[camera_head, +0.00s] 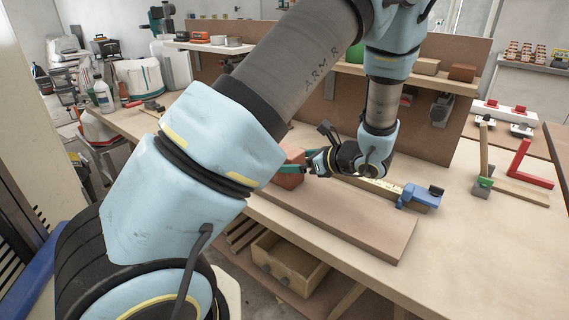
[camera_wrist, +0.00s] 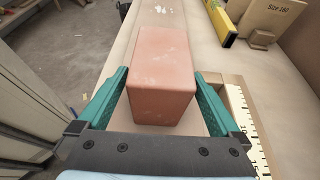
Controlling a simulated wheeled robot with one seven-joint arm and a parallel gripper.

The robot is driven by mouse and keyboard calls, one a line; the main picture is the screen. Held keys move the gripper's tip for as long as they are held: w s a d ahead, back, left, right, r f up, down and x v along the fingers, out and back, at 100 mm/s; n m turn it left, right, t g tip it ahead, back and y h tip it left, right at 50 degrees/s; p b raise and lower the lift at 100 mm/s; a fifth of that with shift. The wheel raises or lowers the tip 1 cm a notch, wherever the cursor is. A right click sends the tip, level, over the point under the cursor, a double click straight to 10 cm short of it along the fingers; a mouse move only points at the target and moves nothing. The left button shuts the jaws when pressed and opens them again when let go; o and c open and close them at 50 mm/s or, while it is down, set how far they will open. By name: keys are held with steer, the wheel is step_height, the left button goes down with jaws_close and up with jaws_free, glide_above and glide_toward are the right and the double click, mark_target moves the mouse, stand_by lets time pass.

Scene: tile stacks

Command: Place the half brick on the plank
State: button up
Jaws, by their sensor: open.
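The half brick is a reddish-orange block (camera_wrist: 161,78). It stands between the two green fingers of my gripper (camera_wrist: 160,103) in the wrist view, with a narrow gap on each side. My gripper is open around it. In the head view, the half brick (camera_head: 289,178) shows partly behind my arm, beside my gripper (camera_head: 300,168). The plank (camera_head: 350,222) is a long brown board lying along the front of the workbench. Its left end is hidden by my arm.
A shelf (camera_head: 405,76) holds blocks behind. The bench right of the plank (camera_head: 450,255) is clear.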

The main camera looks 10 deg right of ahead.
steer(key=b+v, duration=0.1)
steer(key=v, duration=0.8)
steer(key=shift+b, duration=0.3)
steer(key=shift+s+d, duration=0.15)
steer(key=shift+s, duration=0.05)
